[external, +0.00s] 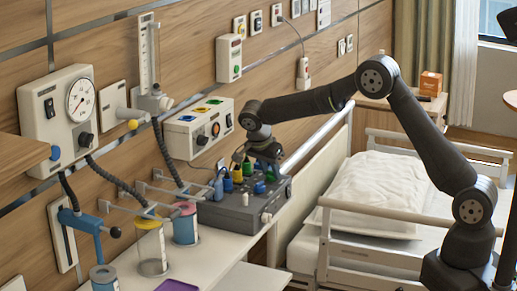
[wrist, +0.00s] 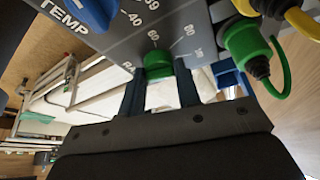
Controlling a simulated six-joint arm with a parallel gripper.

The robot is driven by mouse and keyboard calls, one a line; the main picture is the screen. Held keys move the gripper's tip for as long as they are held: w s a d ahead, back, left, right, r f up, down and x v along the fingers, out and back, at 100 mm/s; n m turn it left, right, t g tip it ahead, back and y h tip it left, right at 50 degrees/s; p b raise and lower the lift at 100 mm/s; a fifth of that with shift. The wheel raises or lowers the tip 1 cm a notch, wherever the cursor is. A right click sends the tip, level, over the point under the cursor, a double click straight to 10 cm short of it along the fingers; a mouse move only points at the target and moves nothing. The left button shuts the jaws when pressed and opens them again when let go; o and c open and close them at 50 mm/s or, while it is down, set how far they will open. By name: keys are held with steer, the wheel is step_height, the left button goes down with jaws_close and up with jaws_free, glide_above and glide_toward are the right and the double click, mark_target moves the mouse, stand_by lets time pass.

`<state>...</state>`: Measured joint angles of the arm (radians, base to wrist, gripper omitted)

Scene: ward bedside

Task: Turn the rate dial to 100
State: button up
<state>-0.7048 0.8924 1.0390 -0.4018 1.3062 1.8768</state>
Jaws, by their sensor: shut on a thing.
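The grey device box (external: 240,217) stands on the bedside counter, with dials and coloured plugs on it. In the wrist view its panel (wrist: 120,45) carries a TEMP label, a partly covered label starting "RA", and scale numbers including 40, 60 and 80. A green rate dial (wrist: 157,70) sits between the two blue fingers of my gripper (wrist: 160,88), which is shut on it. The dial's pointer is hidden, so its setting cannot be read. In the external view my gripper (external: 264,166) is over the box and hides the dial.
A blue knob (wrist: 97,10) is by the TEMP label. A green capped plug (wrist: 247,45) and a yellow plug (wrist: 302,20) are close to my right finger. Behind the box is a wall unit with a dial (external: 198,128); the bed (external: 350,190) is at the right.

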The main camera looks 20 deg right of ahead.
steer(key=shift+m+g, duration=0.3)
steer(key=shift+m, duration=0.3)
steer(key=o, duration=1)
steer(key=shift+c, duration=0.2)
steer(key=v, duration=1.7)
steer(key=shift+a, duration=0.25)
steer(key=shift+r, duration=0.1)
